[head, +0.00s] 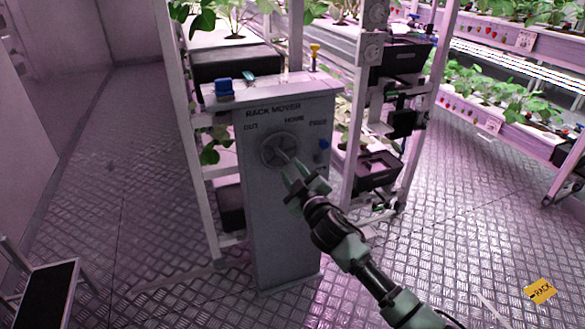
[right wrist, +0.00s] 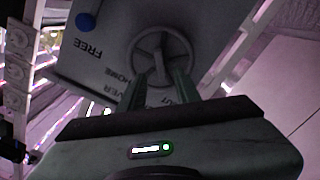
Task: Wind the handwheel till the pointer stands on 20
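The handwheel (head: 279,150) is a grey spoked wheel on the front of a grey pedestal (head: 285,220) lettered "RACK MOVER", with "OUT", "HOME" and "FREE" below the title. The handwheel also shows upside down in the right wrist view (right wrist: 155,45). My right gripper (head: 291,172) is just in front of the wheel's lower right side. In the right wrist view its two fingers (right wrist: 158,88) stand apart, pointing at the wheel; I cannot tell whether they touch it. I can make out no pointer or number 20. My left gripper is out of view.
A blue knob (head: 323,144) sits right of the wheel, and a blue block (head: 224,87) lies on the pedestal top. Plant racks stand behind and at right. A black step stool (head: 50,295) is at lower left and a yellow card (head: 540,291) at lower right.

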